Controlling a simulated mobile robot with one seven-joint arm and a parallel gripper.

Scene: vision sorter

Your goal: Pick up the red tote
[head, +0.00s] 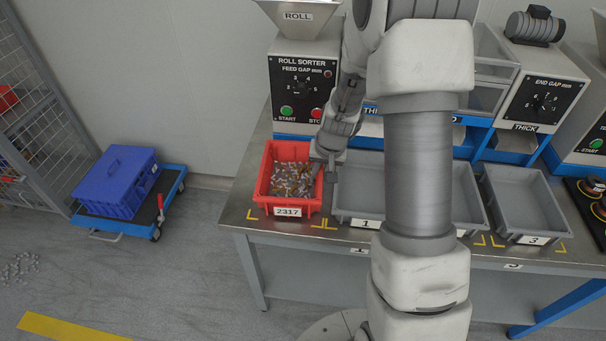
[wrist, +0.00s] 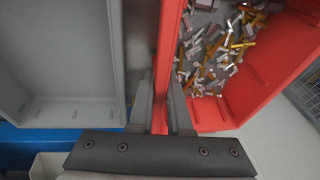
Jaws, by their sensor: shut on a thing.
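The red tote (head: 265,188) stands on the left end of the metal bench, labelled 2317 and holding many small grey and orange parts. In the wrist view the red tote (wrist: 245,103) fills the right side. My gripper (wrist: 161,98) is shut on the tote's wall, with one finger on each side of it. In the head view my gripper (head: 327,165) is at the tote's right side. The tote looks level, within or close to yellow corner marks on the bench. I cannot tell whether it is lifted at all.
A grey bin (head: 343,190) labelled 1 stands close right of the tote; it also shows in the wrist view (wrist: 70,108). Another grey bin (head: 533,237) labelled 3 is further right. The roll sorter (head: 302,100) stands behind. A blue crate (head: 104,188) sits on a cart at left.

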